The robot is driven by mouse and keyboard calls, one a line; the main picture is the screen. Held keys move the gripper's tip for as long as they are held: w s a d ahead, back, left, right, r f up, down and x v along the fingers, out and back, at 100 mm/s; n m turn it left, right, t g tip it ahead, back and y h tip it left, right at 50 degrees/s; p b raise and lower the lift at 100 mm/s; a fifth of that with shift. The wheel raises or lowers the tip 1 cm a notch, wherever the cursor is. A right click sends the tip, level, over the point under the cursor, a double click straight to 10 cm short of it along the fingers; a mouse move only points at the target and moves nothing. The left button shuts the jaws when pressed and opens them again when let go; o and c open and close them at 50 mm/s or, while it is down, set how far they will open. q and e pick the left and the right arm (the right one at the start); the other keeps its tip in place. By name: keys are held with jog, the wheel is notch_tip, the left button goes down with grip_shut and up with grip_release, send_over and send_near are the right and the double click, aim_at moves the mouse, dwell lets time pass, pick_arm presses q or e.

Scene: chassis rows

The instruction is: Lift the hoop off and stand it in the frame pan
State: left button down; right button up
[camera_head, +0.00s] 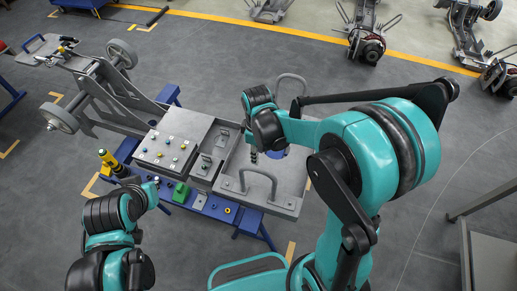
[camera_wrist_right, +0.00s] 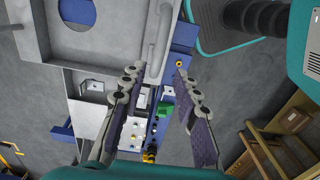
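A grey hoop (camera_head: 259,174) stands on the near side of the grey frame pan (camera_head: 290,200), at the right end of the chassis. A second grey hoop (camera_head: 291,78) shows at its far side. My right gripper (camera_head: 253,157) hangs over the pan, partly hidden by its wrist. In the right wrist view my right gripper (camera_wrist_right: 158,74) is open and empty, with the near hoop (camera_wrist_right: 160,42) just beyond its fingertips. The pan (camera_wrist_right: 110,45) shows there with a round hole. My left gripper (camera_head: 152,186) is at the chassis's near left; its fingers are not clear.
A blue bench (camera_head: 212,205) carries a green block (camera_head: 181,193) and small parts. A panel with coloured knobs (camera_head: 168,150) lies left of the pan. A yellow-black tool (camera_head: 107,160) stands at left. A grey table (camera_head: 490,255) is at lower right. Other chassis stand behind the yellow line.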

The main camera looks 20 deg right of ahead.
aim_at(258, 168)
notch_tip(258, 168, down, 11)
jog(key=b, duration=0.8)
jog(key=shift+f, duration=0.1)
grip_shut()
jog(key=shift+r+p, duration=2)
jog(key=shift+r, duration=0.95)
